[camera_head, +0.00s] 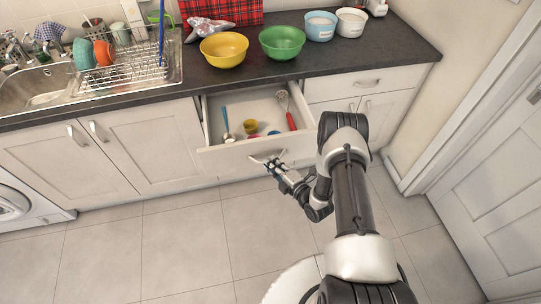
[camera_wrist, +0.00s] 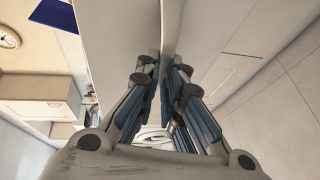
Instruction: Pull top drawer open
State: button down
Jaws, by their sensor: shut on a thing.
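The top drawer (camera_head: 225,157) under the counter is pulled well out, and its inside shows from above. It holds a blue utensil (camera_head: 226,120), a whisk with a red handle (camera_head: 288,112), a small yellow cup (camera_head: 250,126) and some small red and blue items. My gripper (camera_head: 272,164) is at the handle on the drawer front and shut on it. In the wrist view my gripper (camera_wrist: 167,68) has both fingers close together by the pale drawer front. The handle is mostly hidden by the fingers.
A yellow bowl (camera_head: 224,50) and a green bowl (camera_head: 282,42) stand on the dark counter (camera_head: 365,62) above. A dish rack (camera_head: 125,70) and sink are at left, a washer (camera_head: 20,207) below. Tiled floor (camera_head: 180,250) is clear in front. A white door (camera_head: 495,165) is at right.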

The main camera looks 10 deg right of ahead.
jog(key=shift+s, duration=0.25)
jog(key=c, duration=1.7)
grip_release()
jog(key=v, duration=1.2)
jog(key=shift+r, duration=0.1)
